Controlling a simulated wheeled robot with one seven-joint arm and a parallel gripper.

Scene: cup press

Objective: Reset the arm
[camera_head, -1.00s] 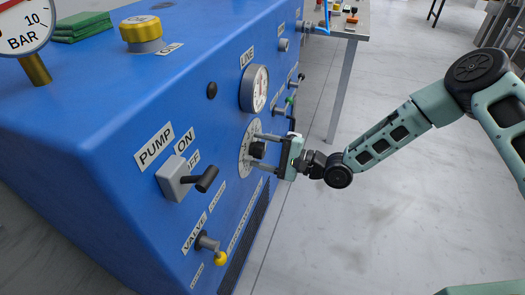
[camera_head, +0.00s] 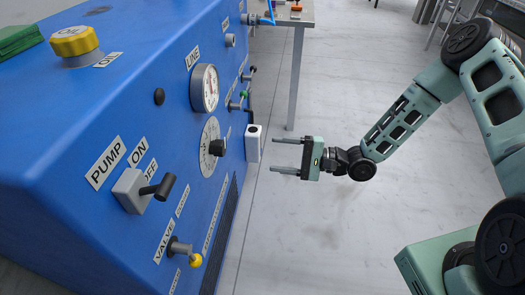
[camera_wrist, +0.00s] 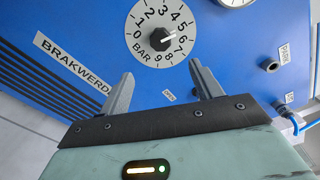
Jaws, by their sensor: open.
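My gripper (camera_head: 287,157) is open and empty in the head view, with its two grey fingers pointing left toward the blue machine (camera_head: 75,130). It stands apart from the panel, to the right of the black knob (camera_head: 217,147) on its round dial. In the wrist view, the gripper fingers (camera_wrist: 160,92) are spread wide below the dial (camera_wrist: 176,20). The knob (camera_wrist: 160,39) sits free at the dial's centre, and its pointer is near 6 to 7 on the BAR scale.
The panel carries the pump switch (camera_head: 144,190), a yellow-tipped valve lever (camera_head: 186,251), a line gauge (camera_head: 204,88) and a yellow button (camera_head: 75,45). A white box (camera_head: 253,143) is beside the machine. A table (camera_head: 296,65) stands behind. The floor to the right is open.

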